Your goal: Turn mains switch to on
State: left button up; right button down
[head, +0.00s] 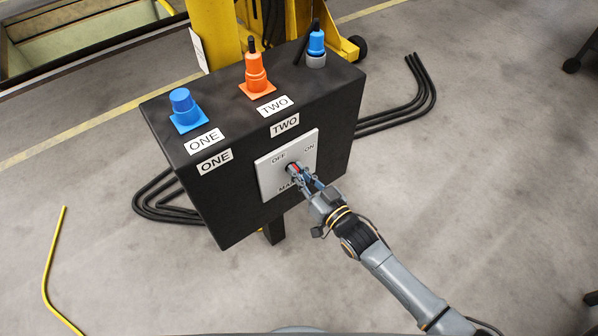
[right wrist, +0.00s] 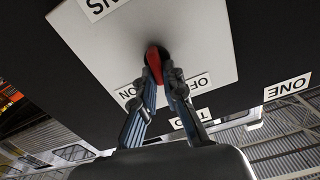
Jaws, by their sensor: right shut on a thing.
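The mains switch is a red handle (right wrist: 154,64) on a light grey plate (head: 267,178), on the front of a black box. The plate is marked OFF at its upper left and ON at its upper right in the head view. My right gripper (head: 298,174) reaches the plate from the lower right. In the right wrist view its fingers (right wrist: 160,78) are shut on the red handle, one on each side. The fingers partly hide the handle in the head view, and I cannot tell exactly which mark it points to. My left gripper is not in view.
The black box (head: 209,112) carries a blue plug (head: 182,108), an orange plug (head: 255,75) and a blue and grey plug (head: 316,45) on top. Black cables (head: 160,206) lie on the floor on both sides. A yellow post (head: 213,35) stands behind.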

jog(key=m, duration=0.3)
jog(key=m+b, duration=0.1)
jog(key=m, duration=0.6)
jog(key=shift+w+d+f, duration=0.25)
jog(key=shift+d+f, duration=0.1)
dwell(0.4)
jog(key=c, duration=1.4)
grip_release()
jog(key=v, duration=1.2)
